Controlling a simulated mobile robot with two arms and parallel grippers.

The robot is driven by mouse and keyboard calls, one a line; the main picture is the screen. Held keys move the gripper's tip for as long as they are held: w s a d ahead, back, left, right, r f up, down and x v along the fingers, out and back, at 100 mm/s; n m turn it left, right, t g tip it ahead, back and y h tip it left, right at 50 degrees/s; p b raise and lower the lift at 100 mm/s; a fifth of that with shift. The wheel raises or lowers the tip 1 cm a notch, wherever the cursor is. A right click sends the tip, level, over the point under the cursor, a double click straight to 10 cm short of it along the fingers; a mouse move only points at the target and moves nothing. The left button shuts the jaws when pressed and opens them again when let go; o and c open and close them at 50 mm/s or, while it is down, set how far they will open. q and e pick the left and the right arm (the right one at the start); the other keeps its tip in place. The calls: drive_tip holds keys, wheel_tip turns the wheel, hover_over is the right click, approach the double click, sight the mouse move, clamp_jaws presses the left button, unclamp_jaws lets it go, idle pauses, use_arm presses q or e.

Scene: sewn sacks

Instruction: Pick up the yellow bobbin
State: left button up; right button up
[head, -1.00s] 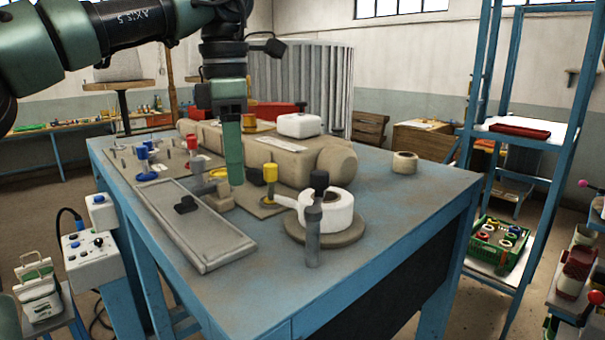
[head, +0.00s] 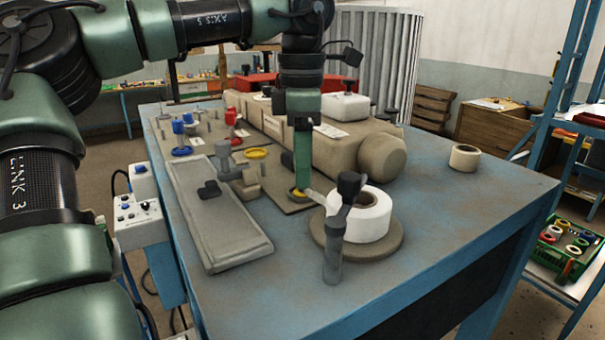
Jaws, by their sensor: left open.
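The yellow bobbin (head: 297,194) stands at the near corner of the brown board, beside the white tape roll. Only part of its yellow lower flange shows; the rest is hidden behind my left gripper. My left gripper (head: 302,185) points straight down at the bobbin, with its green fingers in front of or around it. The fingers are seen edge-on, so contact cannot be told. The jaws are open. My right gripper is not in view.
The white tape roll (head: 368,215) on a round base and a grey post (head: 334,245) with a black top stand close at the right. Blue bobbins (head: 181,151), a red one (head: 232,128) and another yellow flange (head: 256,154) are farther left. The table's right side is mostly clear.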

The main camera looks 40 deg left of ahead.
use_arm(q)
drive_tip(key=shift+w+a+f, duration=0.1)
drive_tip(key=shift+f, duration=1.2)
clamp_jaws()
